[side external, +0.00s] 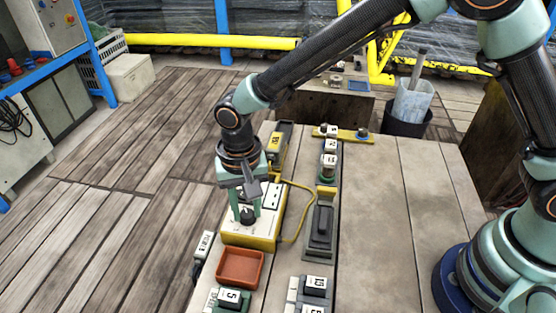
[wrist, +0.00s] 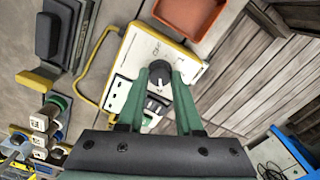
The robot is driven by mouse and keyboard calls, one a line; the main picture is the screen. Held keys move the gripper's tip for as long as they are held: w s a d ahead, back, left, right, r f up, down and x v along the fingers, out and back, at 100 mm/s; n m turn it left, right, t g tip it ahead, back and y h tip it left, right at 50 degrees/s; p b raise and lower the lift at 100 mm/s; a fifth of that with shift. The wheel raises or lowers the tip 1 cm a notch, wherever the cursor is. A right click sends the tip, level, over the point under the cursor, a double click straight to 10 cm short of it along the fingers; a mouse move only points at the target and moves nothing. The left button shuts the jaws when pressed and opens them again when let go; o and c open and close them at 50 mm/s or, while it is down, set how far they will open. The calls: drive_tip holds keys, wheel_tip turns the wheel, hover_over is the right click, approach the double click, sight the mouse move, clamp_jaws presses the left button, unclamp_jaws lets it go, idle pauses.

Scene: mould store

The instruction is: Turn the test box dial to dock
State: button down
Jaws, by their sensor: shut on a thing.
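The test box (side external: 266,222) is a white-topped box with yellow edges, standing on the bench; it also shows in the wrist view (wrist: 128,62). Its dial (wrist: 160,69) is a round dark knob on the white top; in the side view the dial (side external: 246,216) is partly covered by the fingers. My gripper (side external: 246,212) points down over the box, its two green fingers on either side of the dial and shut on it. The wrist view shows the fingertips (wrist: 160,76) flanking the knob. Small markings near the dial are too small to read, so its setting cannot be told.
A red-brown tray (side external: 240,269) sits close to the box. A yellow cable (side external: 304,207) loops beside it. A dark block in a grey holder (side external: 320,226) and several numbered blocks stand nearby. A yellow-and-black device (side external: 278,147) is behind. The bench's right part is clear.

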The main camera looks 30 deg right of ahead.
sight(247, 213)
drive_tip(key=m, duration=0.4)
drive_tip(key=shift+r+m, duration=0.1)
drive_tip(key=shift+m, duration=2.2)
drive_tip(key=c, duration=0.6)
unclamp_jaws()
wheel_tip(247, 213, up, 12)
